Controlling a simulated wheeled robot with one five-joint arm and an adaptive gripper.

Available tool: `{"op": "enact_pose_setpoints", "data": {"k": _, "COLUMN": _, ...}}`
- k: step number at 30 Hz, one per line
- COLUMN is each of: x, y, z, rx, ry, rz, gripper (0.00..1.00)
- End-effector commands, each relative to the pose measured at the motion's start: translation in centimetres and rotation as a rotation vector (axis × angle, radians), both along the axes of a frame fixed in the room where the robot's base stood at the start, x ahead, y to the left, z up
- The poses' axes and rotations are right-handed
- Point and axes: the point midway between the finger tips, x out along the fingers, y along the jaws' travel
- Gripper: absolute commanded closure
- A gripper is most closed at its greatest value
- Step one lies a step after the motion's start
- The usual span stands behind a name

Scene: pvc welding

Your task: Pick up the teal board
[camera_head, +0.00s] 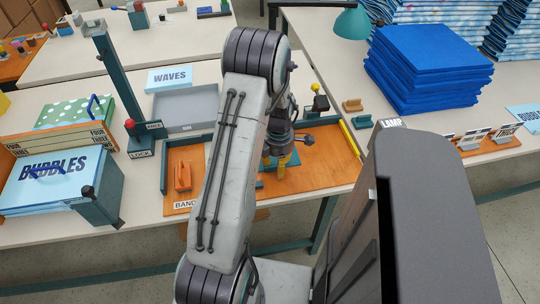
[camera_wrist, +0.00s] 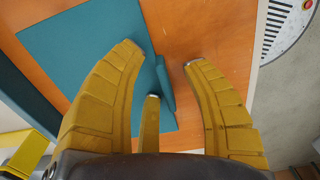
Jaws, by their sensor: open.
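The teal board (camera_wrist: 85,40) lies flat on the orange work surface in the wrist view. A narrow raised teal strip (camera_wrist: 165,85) runs along its right side. In the head view the teal board (camera_head: 292,159) shows only in part, behind my arm and gripper. My gripper (camera_wrist: 160,55) is open, with yellow fingers pointing at the board. The strip lies between the spread fingers in the picture, and nothing is held. In the head view my gripper (camera_head: 276,162) is just over the board; I cannot tell whether it touches.
The orange tray (camera_head: 330,165) has a raised rim and holds an orange block (camera_head: 183,177) at left. A grey tray (camera_head: 187,108) stands behind it. A lever post (camera_head: 119,85) stands left of my arm.

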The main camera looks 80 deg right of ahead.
Motion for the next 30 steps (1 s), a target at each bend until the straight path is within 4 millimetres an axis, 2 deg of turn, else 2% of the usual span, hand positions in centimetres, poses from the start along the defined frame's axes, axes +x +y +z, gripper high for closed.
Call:
{"op": "enact_pose_setpoints", "data": {"k": 7, "x": 0.01, "y": -0.02, "z": -0.04, "rx": -0.001, "ry": 0.000, "rz": 0.000, "gripper": 0.54}}
{"op": "enact_pose_setpoints", "data": {"k": 22, "x": 0.01, "y": -0.03, "z": -0.01, "rx": -0.001, "ry": 0.001, "rz": 0.000, "gripper": 0.99}}
{"op": "enact_pose_setpoints", "data": {"k": 30, "x": 0.01, "y": -0.03, "z": -0.01, "rx": -0.001, "ry": 0.000, "rz": 0.000, "gripper": 1.00}}
